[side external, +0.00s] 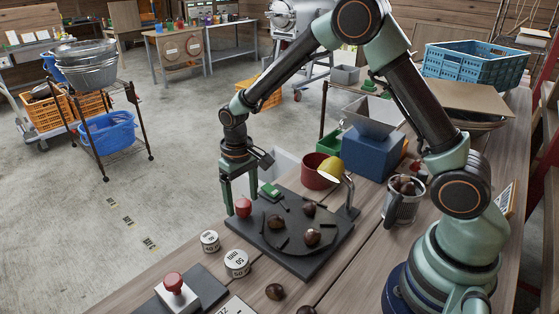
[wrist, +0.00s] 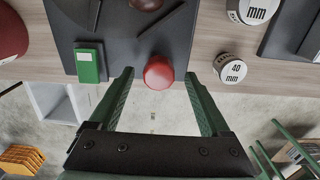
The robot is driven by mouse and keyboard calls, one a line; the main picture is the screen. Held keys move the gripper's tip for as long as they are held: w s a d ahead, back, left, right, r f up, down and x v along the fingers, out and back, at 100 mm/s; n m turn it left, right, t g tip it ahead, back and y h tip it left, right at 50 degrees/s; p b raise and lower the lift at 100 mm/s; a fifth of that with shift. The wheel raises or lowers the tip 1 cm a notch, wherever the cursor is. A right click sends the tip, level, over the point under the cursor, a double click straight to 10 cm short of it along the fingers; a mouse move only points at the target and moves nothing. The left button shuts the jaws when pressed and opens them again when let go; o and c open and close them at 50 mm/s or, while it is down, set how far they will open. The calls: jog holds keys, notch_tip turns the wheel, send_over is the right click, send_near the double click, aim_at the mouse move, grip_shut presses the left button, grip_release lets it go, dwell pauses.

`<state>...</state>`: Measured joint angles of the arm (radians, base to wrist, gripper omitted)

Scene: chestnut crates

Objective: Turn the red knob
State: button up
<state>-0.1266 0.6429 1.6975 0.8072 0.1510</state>
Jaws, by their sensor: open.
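The red knob (side external: 243,207) is a round red ball at the left corner of a dark board (side external: 282,260). In the wrist view the red knob (wrist: 158,73) shows between the two fingertips, with a small gap on each side. My gripper (side external: 241,205) points down over that corner, its green fingers open around the knob; my gripper also shows in the wrist view (wrist: 158,78). Nothing is held. How far the tips reach down beside the knob is hard to tell.
Several chestnuts (side external: 312,236) lie on the board. A green block (wrist: 88,63) sits beside the knob. Round weights marked in mm (side external: 237,262) stand in front. A red push button (side external: 173,282) is nearer the camera. A red cup (side external: 316,171) and blue box (side external: 370,152) stand behind.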

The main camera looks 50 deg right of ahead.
aim_at(242, 204)
notch_tip(242, 204, up, 11)
dwell(0.3)
jog(key=shift+r, duration=0.1)
jog(key=s+d+r+t, duration=0.2)
jog(key=s+r, duration=0.2)
jog(key=s, duration=0.4)
jog(key=s+d+r+t, duration=0.3)
jog(key=s+r, duration=0.1)
jog(key=s, duration=0.3)
jog(key=shift+s+d+r+t, duration=0.3)
jog(key=shift+s+r, duration=0.05)
jog(key=shift+r, duration=0.05)
